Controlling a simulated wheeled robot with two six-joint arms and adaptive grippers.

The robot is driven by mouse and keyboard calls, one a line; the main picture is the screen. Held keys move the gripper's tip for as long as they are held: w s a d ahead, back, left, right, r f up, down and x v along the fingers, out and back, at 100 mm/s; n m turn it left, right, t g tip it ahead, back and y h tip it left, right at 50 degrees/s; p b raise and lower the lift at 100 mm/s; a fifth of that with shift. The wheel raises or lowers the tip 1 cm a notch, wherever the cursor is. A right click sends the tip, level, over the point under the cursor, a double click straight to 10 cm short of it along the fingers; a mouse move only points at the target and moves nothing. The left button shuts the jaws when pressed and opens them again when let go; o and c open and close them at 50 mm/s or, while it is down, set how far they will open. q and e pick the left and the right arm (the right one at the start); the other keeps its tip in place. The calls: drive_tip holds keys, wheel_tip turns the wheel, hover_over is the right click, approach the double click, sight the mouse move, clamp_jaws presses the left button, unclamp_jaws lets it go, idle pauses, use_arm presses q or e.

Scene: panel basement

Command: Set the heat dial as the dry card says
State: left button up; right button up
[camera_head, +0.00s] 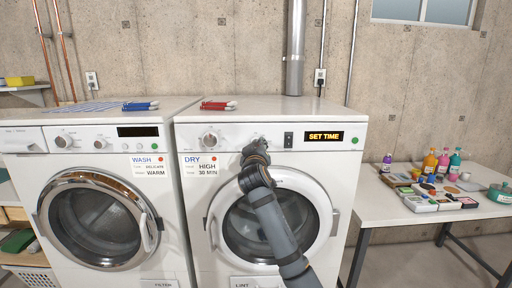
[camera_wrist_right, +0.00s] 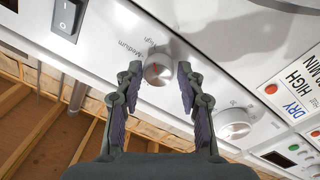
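The dry card (camera_head: 202,166) on the dryer front reads DRY, HIGH, 30 MIN; it also shows at the right of the right wrist view (camera_wrist_right: 297,95). The heat dial (camera_wrist_right: 158,70) is a silver knob with a red mark, with the words Medium and High printed beside it. My right gripper (camera_head: 256,147) is at the dryer panel and mostly hides this dial in the head view. In the right wrist view its open fingers (camera_wrist_right: 157,77) stand on either side of the knob, with small gaps showing. I cannot tell the dial's exact setting. My left gripper is out of view.
A second dryer dial (camera_wrist_right: 235,123) sits beside the heat dial. A rocker switch (camera_head: 288,140) and a display (camera_head: 324,137) reading SET TIME are to the right. The washer (camera_head: 110,133) stands left of the dryer. A table (camera_head: 360,206) with bottles and boxes is at right.

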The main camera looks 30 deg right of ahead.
drive_tip(key=shift+o, duration=1.3)
drive_tip(key=shift+r, duration=0.1)
drive_tip(key=shift+a, duration=0.1)
drive_tip(key=v, duration=1.2)
